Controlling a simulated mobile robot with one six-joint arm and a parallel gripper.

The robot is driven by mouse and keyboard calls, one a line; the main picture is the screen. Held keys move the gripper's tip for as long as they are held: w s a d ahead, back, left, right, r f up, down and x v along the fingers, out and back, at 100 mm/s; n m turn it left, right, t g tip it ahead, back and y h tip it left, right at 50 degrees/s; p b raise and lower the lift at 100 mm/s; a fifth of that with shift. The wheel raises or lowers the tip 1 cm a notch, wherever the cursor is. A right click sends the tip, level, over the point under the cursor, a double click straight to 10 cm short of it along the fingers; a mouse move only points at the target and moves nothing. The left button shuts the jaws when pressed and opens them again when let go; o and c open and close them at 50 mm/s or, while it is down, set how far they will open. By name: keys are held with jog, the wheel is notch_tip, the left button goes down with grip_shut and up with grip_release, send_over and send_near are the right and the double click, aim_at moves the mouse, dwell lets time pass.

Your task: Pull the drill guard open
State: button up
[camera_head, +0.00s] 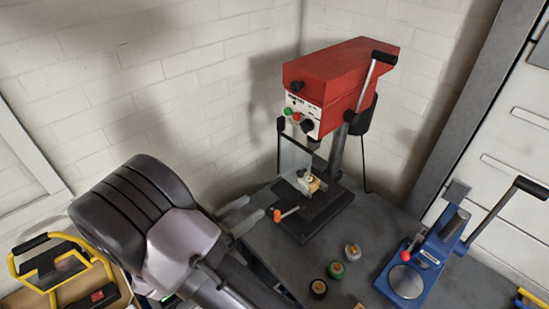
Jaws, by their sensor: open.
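A red drill press (338,78) stands on the grey bench near the back corner. Its drill guard (294,157) is a clear panel with a dark edge strip on the left, hanging below the drill head. The panel stands upright in front of the spindle area, above the dark base. My gripper (241,214) is left of the drill base and lower than the guard. Its two grey fingers are apart with nothing seen between them. It is not touching the guard. The guard's hinge is not clear to see.
A small handle with an orange end (285,213) sticks out by the drill base (318,218). A blue lever press (424,262) stands at right. A yellow-framed item (60,270) is at lower left.

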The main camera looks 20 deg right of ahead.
aim_at(298, 174)
jog(key=x, duration=1.7)
jog(key=shift+d+f, duration=0.15)
grip_shut()
dwell(0.4)
